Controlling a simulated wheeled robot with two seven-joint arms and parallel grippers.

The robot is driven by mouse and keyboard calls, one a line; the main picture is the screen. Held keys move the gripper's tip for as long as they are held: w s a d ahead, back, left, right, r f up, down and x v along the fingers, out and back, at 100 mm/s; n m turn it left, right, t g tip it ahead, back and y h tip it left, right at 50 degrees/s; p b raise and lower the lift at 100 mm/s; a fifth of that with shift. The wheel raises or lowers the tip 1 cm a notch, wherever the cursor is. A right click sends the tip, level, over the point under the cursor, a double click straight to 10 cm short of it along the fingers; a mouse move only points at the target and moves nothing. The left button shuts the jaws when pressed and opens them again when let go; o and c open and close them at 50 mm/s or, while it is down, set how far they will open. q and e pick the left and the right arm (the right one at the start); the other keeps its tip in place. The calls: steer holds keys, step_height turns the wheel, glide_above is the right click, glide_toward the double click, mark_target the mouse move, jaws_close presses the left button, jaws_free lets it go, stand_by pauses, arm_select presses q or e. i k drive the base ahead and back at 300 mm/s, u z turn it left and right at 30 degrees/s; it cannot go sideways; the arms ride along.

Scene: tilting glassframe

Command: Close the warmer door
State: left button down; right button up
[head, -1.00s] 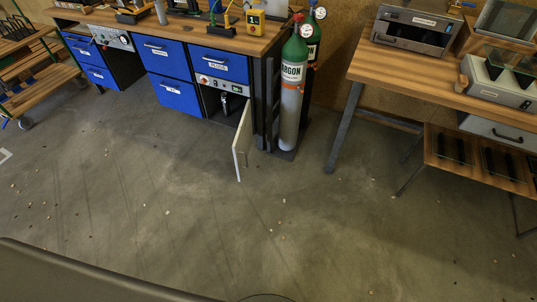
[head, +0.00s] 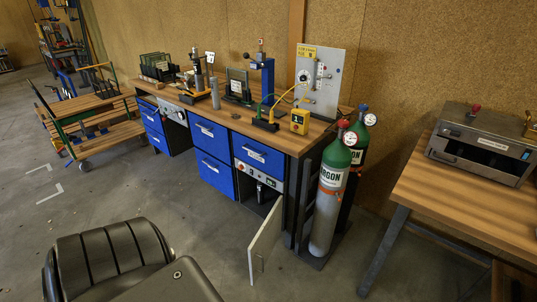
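The warmer is built into the right end of the workbench, below a blue drawer, with a grey control panel (head: 258,178) above its dark opening (head: 262,199). Its white door (head: 265,243) stands wide open, swung out toward me from the bench's right side. A small dark object shows inside the opening, too small to tell. Neither of my grippers shows in the head view.
Green-topped argon cylinders (head: 327,195) stand just right of the door, by the bench's end. A second wooden table (head: 440,195) with a metal oven stands at right. Concrete floor (head: 200,235) lies open before the bench.

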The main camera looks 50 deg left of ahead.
mark_target(260, 250)
steer(key=u, duration=0.35)
steer(key=i, duration=0.65)
steer(key=u, duration=1)
steer(key=i, duration=0.25)
steer(key=u, duration=0.25)
